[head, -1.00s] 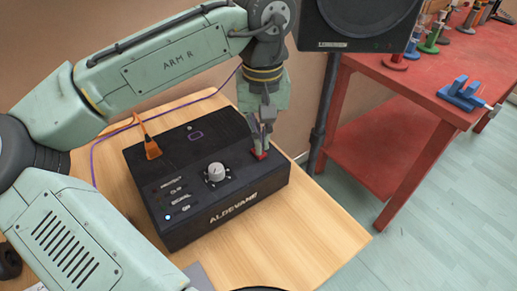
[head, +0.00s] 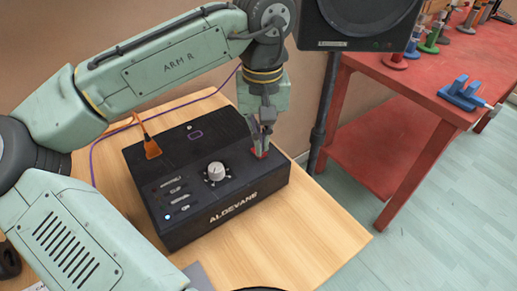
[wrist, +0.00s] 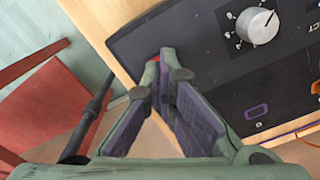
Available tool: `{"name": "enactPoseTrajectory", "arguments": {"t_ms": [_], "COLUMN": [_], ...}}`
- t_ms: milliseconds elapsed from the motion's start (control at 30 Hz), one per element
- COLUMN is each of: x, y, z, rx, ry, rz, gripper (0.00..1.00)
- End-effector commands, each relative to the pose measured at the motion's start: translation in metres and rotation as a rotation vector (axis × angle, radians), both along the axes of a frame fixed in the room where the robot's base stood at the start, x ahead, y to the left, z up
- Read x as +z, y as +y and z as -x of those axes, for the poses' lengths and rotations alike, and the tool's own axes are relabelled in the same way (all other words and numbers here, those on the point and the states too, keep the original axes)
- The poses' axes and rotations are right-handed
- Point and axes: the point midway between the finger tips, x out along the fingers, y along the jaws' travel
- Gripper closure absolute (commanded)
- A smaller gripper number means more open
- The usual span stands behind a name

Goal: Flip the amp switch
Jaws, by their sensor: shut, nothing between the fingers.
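The amp (head: 205,212) is a black box lettered ALDEVANE on a wooden table. Its red switch (head: 258,154) is near the right rear of the top panel. My gripper (head: 261,150) points down with its shut fingertips at the switch and partly covers it. In the wrist view, my gripper (wrist: 166,58) is shut and empty, and a sliver of the red switch (wrist: 155,58) shows beside the tips. I cannot tell whether they touch or which way the switch is tilted.
A white knob (head: 216,171) stands mid-panel, left of my gripper. A speaker (head: 362,22) on a black stand rises behind to the right. A red workbench (head: 400,75) holds tools.

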Motion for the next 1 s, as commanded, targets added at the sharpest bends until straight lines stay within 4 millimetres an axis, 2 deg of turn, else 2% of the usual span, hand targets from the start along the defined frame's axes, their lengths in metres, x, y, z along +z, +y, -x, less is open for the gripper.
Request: {"name": "enactPoseTrajectory", "arguments": {"t_ms": [1000], "x": [-0.016], "y": [0.0], "z": [0.0], "rx": [0.0], "ry": [0.0], "rz": [0.0], "gripper": [1.0]}}
